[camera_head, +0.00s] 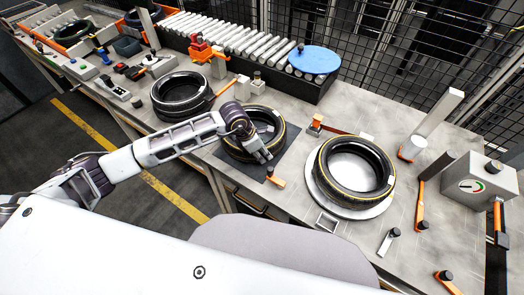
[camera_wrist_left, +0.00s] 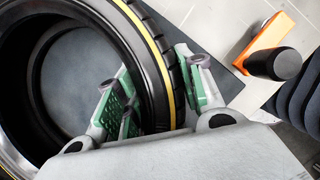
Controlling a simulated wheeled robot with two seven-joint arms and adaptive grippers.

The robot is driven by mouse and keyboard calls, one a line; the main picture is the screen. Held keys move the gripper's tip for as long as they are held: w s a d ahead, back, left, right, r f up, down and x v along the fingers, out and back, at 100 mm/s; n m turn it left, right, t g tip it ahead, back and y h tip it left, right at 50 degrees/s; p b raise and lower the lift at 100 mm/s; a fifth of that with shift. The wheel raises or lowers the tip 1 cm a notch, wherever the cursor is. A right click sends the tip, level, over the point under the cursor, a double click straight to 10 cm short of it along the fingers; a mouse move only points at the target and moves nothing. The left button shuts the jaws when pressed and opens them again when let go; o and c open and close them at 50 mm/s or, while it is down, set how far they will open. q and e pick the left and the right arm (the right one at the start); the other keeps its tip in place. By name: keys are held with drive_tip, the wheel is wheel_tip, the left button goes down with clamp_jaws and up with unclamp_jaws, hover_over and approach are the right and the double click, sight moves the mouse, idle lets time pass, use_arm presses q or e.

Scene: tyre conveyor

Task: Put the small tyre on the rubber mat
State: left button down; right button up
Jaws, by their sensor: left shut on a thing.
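The small tyre (camera_head: 280,128), black with a thin yellow stripe, is at the dark rubber mat (camera_head: 284,165) in the middle of the bench. It looks flat on the mat or just above it; I cannot tell if it touches. My left gripper (camera_head: 261,153) is shut on its near wall. In the left wrist view the tyre wall (camera_wrist_left: 150,50) runs between the green-padded fingers, one inside the ring and one outside. The mat's dark edge (camera_wrist_left: 228,82) shows beside it. My right gripper is in neither view.
A larger yellow-striped tyre (camera_head: 377,163) lies on a round silver plate to the right. Stacked black tyres (camera_head: 160,100) stand to the left. A roller conveyor (camera_head: 235,38) with a blue disc (camera_head: 314,60) runs behind. An orange clamp with a black knob (camera_head: 275,178) is close to the mat's front.

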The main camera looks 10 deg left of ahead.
use_arm(q)
drive_tip(key=c, duration=0.9)
unclamp_jaws()
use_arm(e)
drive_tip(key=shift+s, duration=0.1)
use_arm(q)
drive_tip(key=shift+s+a+r, duration=0.15)
drive_tip(key=shift+r, duration=0.35)
drive_tip(key=b+v, duration=0.1)
drive_tip(key=v, duration=0.9)
drive_tip(key=shift+f, duration=0.1)
drive_tip(key=shift+s+a+r, duration=0.2)
drive_tip(key=shift+r, duration=0.35)
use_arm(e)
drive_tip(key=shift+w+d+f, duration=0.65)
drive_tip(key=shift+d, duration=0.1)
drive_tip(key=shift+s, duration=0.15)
